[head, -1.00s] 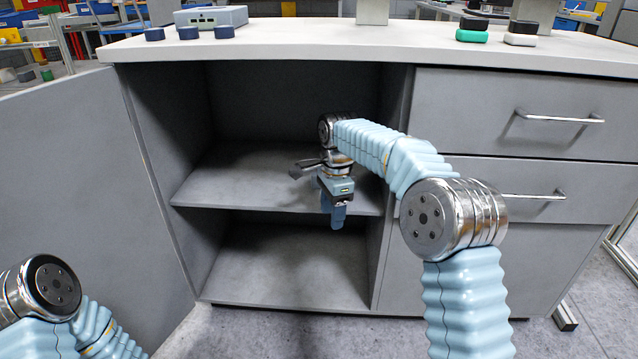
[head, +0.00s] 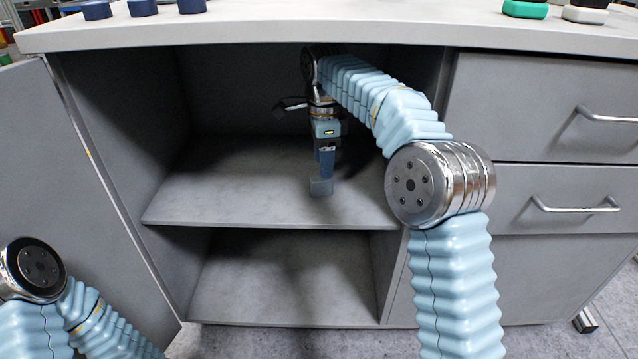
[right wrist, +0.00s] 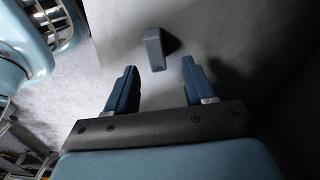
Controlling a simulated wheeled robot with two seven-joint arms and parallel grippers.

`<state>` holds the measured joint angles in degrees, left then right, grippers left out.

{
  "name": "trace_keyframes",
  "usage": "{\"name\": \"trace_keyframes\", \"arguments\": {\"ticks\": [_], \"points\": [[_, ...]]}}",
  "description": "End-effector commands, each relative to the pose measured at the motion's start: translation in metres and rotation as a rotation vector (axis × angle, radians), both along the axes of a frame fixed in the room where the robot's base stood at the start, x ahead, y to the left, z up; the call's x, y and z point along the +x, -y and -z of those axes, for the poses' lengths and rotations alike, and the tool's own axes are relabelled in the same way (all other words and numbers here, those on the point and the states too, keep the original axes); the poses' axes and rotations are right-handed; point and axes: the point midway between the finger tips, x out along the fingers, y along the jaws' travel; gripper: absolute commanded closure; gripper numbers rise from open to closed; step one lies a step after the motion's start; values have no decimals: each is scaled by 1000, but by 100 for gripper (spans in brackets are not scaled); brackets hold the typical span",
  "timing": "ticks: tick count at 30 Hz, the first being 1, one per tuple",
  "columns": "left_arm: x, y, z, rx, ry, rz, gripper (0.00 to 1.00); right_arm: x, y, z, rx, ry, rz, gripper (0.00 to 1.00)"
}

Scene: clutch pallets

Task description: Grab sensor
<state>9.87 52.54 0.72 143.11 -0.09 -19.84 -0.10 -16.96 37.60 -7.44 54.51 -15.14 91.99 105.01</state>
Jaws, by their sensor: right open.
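A small grey block, which I take to be the sensor (right wrist: 155,48), sits on a pale surface just ahead of my fingers in the right wrist view. My right gripper (right wrist: 158,78) is open, with its two blue fingers apart and the block beyond their tips, apart from them. In the head view, my right gripper (head: 326,160) points down into the open cabinet, over the upper shelf. A grey-blue block, likely the same sensor (head: 320,187), shows just below its fingers near the shelf's front edge. My left gripper is out of view; only part of its arm shows.
The upper shelf (head: 220,185) is otherwise bare, as is the lower compartment (head: 280,280). The countertop (head: 400,28) overhangs above my right arm. The open door (head: 40,150) stands at the left, drawers with handles (head: 575,205) at the right.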

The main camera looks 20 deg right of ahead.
Motion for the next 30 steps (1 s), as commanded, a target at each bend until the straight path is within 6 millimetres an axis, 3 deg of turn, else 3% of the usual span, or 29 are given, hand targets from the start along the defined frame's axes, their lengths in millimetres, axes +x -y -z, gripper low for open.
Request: {"name": "trace_keyframes", "arguments": {"ticks": [9,19,30], "points": [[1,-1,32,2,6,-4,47,-4,-5,52,0,0,-1,47],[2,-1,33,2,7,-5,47,-4,-5,58,0,1,-2,47],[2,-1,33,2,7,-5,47,-4,-5,58,0,1,-2,100]]}}
